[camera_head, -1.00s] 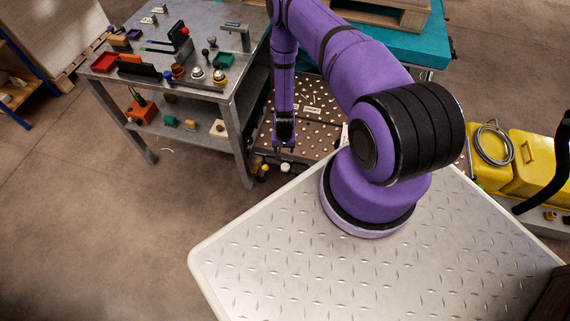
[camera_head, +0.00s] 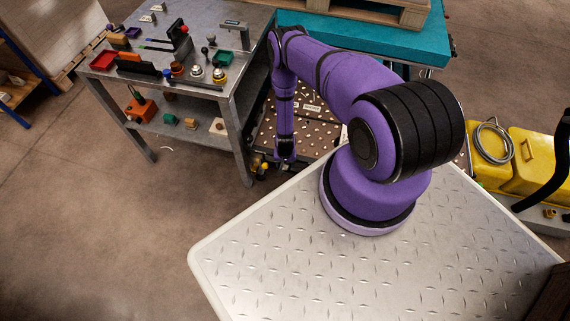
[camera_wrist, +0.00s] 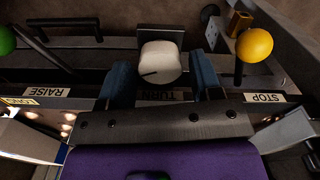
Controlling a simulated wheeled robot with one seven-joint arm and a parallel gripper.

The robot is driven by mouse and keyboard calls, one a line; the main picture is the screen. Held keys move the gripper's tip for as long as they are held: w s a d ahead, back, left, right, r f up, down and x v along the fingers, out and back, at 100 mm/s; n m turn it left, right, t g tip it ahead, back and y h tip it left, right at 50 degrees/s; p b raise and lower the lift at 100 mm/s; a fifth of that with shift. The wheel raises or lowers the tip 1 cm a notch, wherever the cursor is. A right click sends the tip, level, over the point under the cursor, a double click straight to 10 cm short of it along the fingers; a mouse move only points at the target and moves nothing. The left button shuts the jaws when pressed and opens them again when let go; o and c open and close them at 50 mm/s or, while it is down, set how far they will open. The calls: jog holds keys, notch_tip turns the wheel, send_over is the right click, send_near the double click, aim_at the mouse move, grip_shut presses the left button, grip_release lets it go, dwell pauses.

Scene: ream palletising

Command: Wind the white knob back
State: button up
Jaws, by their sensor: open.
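The white knob (camera_wrist: 160,66) shows in the wrist view, with a dark line on its face pointing to the lower left. It stands between the two blue fingers of my gripper (camera_wrist: 163,80). The fingers are open, with a gap visible on each side of the knob. A label reading TURN (camera_wrist: 162,96), upside down here, is partly hidden below the knob. In the head view my gripper (camera_head: 285,157) hangs at the near edge of the studded platform, and the knob is hidden there.
A yellow ball knob (camera_wrist: 254,45) by the STOP label (camera_wrist: 264,98) is close on the right. A green ball (camera_wrist: 6,41) and the RAISE label (camera_wrist: 46,92) are on the left. A dark bar handle (camera_wrist: 66,27) lies behind. A metal workbench (camera_head: 219,88) stands left of my arm.

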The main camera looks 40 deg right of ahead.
jog(key=shift+f, duration=0.3)
jog(key=shift+c, duration=0.4)
jog(key=c, duration=0.6)
jog(key=shift+o, duration=0.3)
jog(key=m, duration=0.4)
jog(key=shift+m, duration=0.3)
jog(key=o, duration=0.6)
jog(key=shift+r, duration=0.15)
notch_tip(320, 180, up, 11)
jog(key=shift+f, duration=0.2)
